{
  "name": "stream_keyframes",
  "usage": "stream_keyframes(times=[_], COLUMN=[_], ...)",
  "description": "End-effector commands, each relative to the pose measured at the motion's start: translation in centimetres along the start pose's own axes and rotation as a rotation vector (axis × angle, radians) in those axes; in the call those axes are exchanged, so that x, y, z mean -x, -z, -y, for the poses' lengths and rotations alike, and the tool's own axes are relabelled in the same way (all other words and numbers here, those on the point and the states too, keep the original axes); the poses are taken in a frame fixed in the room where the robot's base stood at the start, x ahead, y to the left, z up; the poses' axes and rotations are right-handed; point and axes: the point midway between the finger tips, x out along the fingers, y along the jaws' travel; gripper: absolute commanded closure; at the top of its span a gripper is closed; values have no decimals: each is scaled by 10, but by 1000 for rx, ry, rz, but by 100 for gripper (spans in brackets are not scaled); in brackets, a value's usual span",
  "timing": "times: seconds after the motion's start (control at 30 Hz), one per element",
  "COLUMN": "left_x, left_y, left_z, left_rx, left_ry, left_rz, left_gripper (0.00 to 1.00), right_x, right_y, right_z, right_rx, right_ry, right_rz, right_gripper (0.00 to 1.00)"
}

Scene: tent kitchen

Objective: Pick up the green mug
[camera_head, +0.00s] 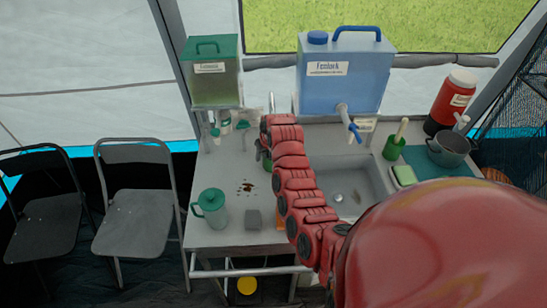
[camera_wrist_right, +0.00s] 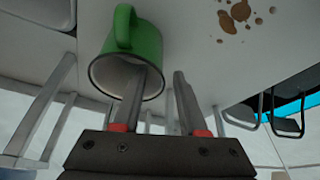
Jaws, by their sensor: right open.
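The green mug (camera_wrist_right: 145,48) shows large in the right wrist view, with its handle toward the top of the picture and its pale inside facing the gripper. My right gripper (camera_wrist_right: 161,72) is open at the mug. One finger overlaps the mug's opening and seems to reach inside it; the other is beside the wall, on the outer side. I cannot tell whether either finger touches it. In the head view a small green part, probably the mug (camera_head: 267,161), shows beside my right arm, which hides most of it. My left gripper is not in view.
A green-lidded pitcher (camera_head: 211,208), brown stains (camera_head: 245,187) and a grey block (camera_head: 254,219) are on the counter left of my arm. The sink (camera_head: 352,186) is to the right. A blue water container (camera_head: 343,76) and green container (camera_head: 212,76) stand behind.

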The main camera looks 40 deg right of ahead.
Motion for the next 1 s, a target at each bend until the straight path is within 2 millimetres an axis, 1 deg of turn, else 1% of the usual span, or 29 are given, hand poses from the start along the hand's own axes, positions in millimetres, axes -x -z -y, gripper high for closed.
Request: stream_keyframes(times=[0.13,0.37,0.4,0.47,0.6,0.63,1.0], left_x=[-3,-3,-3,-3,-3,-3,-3], left_y=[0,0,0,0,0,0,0], left_z=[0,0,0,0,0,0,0], left_rx=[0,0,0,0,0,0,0], left_ry=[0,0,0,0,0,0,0], left_rz=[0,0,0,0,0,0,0], left_gripper=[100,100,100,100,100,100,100], right_x=[-6,-8,-8,-8,-8,-8,-8], right_y=[0,0,0,0,0,0,0], right_z=[0,0,0,0,0,0,0], right_rx=[0,-1,0,0,0,0,0], right_ry=[0,0,0,0,0,0,0], right_rz=[1,-1,-1,-1,-1,-1,0], right_gripper=[58,58,62,72,98,100,100])
